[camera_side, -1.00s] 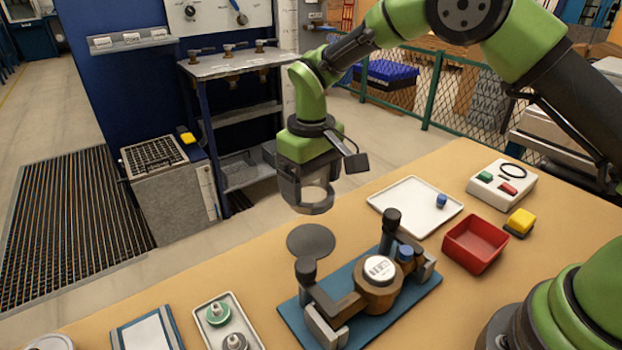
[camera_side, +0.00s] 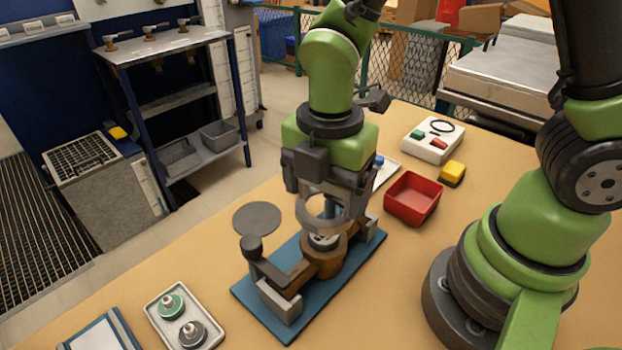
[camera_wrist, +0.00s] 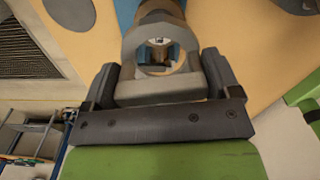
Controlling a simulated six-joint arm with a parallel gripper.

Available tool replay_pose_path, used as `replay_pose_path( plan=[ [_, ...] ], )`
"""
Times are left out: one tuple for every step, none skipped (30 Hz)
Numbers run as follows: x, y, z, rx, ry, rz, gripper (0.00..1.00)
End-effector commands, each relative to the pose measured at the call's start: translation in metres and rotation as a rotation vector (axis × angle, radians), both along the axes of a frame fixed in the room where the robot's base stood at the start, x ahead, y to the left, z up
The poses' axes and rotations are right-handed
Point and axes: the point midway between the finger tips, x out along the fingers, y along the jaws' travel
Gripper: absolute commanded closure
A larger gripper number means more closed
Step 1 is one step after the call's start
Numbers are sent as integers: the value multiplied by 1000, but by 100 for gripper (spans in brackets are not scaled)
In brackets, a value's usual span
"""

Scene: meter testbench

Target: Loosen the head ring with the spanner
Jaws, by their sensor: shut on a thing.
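The bronze water meter (camera_side: 318,263) is held in a fixture on a blue base plate (camera_side: 262,302). Its pale round face (camera_side: 323,242) shows partly below my tool; the head ring around it is mostly hidden. My gripper (camera_side: 330,193) is directly above the meter, pointing down. It is shut on the grey ring-shaped spanner (camera_side: 312,215), whose open ring hangs over the meter's head. In the wrist view the spanner (camera_wrist: 160,92) sits between both fingers, and part of the meter shows through its hole. I cannot tell whether the ring touches the head.
A dark clamp knob (camera_side: 251,243) stands at the fixture's left end. A grey disc (camera_side: 257,218) lies behind it. A tray with two round fittings (camera_side: 172,292) is front left.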

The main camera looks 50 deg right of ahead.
Motion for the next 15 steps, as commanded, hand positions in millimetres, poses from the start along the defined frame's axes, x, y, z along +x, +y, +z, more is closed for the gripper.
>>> replay_pose_path(
  plan=[
    [0, 0, 0, 0, -1, -49, 46],
    [0, 0, 0, 0, -1, -87, 46],
    [0, 0, 0, 0, -1, -145, 46],
    [0, 0, 0, 0, -1, -191, 46],
    [0, 0, 0, 0, -1, -242, 46],
    [0, 0, 0, 0, -1, -311, 46],
    [0, 0, 0, 0, -1, -363, 46],
    [0, 0, 0, 1, -1, -415, 46],
    [0, 0, 0, 1, -1, -483, 46],
    [0, 0, 0, 1, -1, -535, 46],
    [0, 0, 0, 1, -1, -587, 46],
    [0, 0, 0, 1, 0, -656, 46],
    [0, 0, 0, 1, 0, -707, 46],
    [0, 0, 0, 1, 0, -758, 46],
    [0, 0, 0, 1, 0, -827, 46]
  ],
)
